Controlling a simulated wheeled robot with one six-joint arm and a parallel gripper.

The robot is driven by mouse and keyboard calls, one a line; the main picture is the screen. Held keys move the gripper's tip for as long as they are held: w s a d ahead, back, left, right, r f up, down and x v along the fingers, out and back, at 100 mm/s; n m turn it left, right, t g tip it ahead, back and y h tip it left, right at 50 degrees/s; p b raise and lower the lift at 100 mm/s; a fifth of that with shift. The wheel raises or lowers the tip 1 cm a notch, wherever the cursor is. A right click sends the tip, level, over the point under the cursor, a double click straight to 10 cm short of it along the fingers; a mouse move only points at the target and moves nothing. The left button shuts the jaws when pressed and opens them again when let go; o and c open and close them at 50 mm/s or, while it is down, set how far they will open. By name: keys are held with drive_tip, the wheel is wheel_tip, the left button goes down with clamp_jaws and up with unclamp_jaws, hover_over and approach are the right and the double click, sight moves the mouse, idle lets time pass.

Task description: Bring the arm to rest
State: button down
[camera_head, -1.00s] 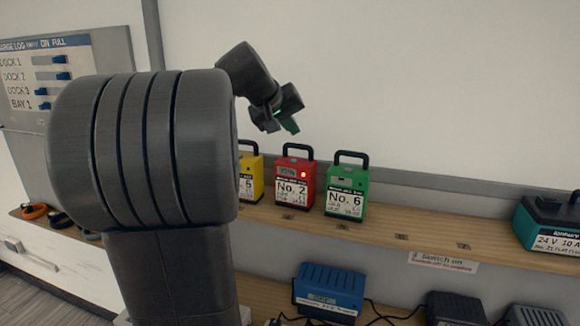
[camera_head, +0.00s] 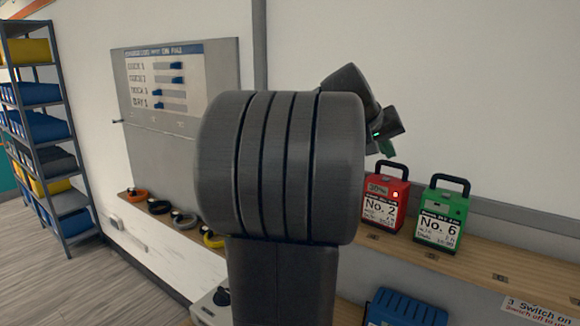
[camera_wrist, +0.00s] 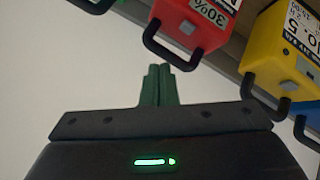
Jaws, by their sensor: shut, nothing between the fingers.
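My arm fills the middle of the head view, its thick grey link standing in front of the wall. My gripper (camera_head: 386,148) shows past the link's upper right, above the red battery case, and is partly hidden by the arm. In the wrist view the green fingers of my gripper (camera_wrist: 158,84) are together with nothing between them. The red case No. 2 (camera_head: 384,203) stands upright on the wooden shelf (camera_head: 480,262), apart from the gripper. The green case No. 6 (camera_head: 440,218) stands to its right.
The yellow case No. 5 (camera_wrist: 285,55) shows in the wrist view. A blue charger (camera_head: 405,308) sits below the shelf. A wall board with sliders (camera_head: 178,90) hangs left of my arm, above several coloured rings (camera_head: 160,207). A rack of bins (camera_head: 45,130) stands far left beside open floor.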

drive_tip(key=shift+s+r, duration=0.1)
drive_tip(key=shift+r, duration=2.6)
